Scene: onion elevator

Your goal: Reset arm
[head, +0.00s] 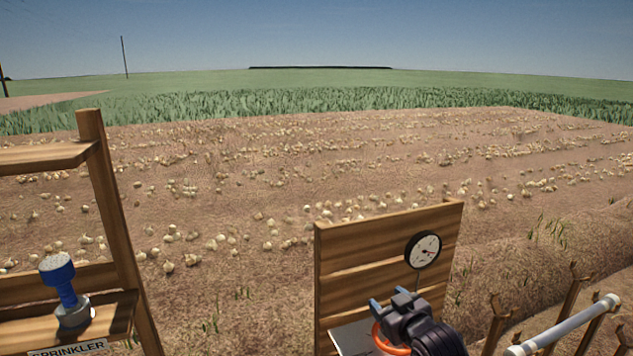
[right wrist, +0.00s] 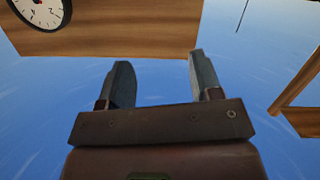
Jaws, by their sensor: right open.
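My right gripper (head: 385,306) is in the lower middle of the head view, in front of a wooden panel with a gauge. In the right wrist view its two fingers (right wrist: 158,82) stand apart with nothing between them. The wooden panel (head: 350,255) is behind the gripper, and its plank (right wrist: 110,25) also shows at the top of the right wrist view. The round gauge (head: 423,249) is on the panel's right side. An orange ring (head: 388,341) shows just below the gripper, partly hidden by it. My left gripper is not in view.
At the left, a wooden rack (head: 120,230) holds a blue sprinkler head (head: 57,275) above a SPRINKLER label (head: 82,348). A white pipe (head: 565,327) rests on forked wooden posts at the lower right. A field with rows of onions lies beyond.

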